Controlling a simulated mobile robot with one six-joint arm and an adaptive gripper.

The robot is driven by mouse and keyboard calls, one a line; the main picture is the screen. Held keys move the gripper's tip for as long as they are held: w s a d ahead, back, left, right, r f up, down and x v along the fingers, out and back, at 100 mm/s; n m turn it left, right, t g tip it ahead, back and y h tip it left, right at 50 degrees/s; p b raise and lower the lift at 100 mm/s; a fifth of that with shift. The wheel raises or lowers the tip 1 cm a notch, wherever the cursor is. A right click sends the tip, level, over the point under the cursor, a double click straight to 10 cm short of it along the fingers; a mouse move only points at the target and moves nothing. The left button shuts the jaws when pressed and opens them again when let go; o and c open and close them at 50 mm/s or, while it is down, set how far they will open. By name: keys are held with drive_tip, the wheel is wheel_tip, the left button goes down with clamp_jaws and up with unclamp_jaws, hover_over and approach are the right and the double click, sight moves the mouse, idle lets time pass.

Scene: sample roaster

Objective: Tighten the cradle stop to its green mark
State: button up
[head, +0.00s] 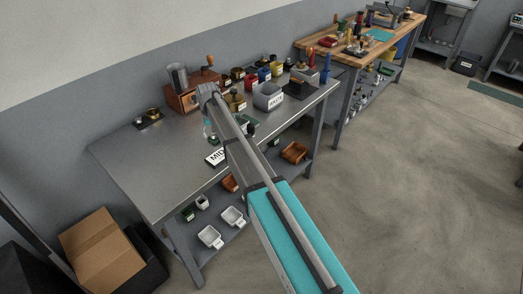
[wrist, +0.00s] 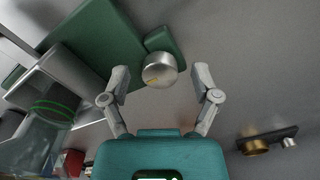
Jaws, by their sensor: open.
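In the wrist view a round silver knob (wrist: 160,70) with a small yellow mark sits against a small green block (wrist: 166,42), beside a larger green plate (wrist: 98,45). I take this knob to be the cradle stop. My gripper (wrist: 161,78) is open, with one finger to each side of the knob. I cannot tell whether either finger touches it. A grey cylindrical part with bright green rings (wrist: 52,108) lies at the left. I cannot tell whether these rings are the task's mark. In the head view my arm largely hides this spot.
A dark block with a brass knob (wrist: 256,146) stands at the right in the wrist view. The head view shows the metal bench (head: 150,165) with a wooden grinder (head: 182,100), a grey bin (head: 268,97) and several small jars. The bench's left part is mostly clear.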

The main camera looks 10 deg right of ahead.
drive_tip(key=n, duration=0.9)
drive_tip(key=shift+n, duration=0.3)
wheel_tip(320, 180, up, 14)
drive_tip(key=p, duration=1.4)
drive_tip(key=s+d+f+m+b, duration=0.1)
drive_tip(key=s+d+m, duration=0.3)
drive_tip(key=s+d, duration=0.3)
drive_tip(key=s+d+f+m+b, duration=0.2)
drive_tip(key=s+d+m, duration=0.3)
drive_tip(key=s, duration=1.3)
drive_tip(key=shift+d+f, duration=0.3)
drive_tip(key=shift+d, duration=0.85)
drive_tip(key=s+d+m, duration=0.2)
drive_tip(key=s, duration=0.4)
drive_tip(key=shift+s+d, duration=0.2)
drive_tip(key=shift+s, duration=0.2)
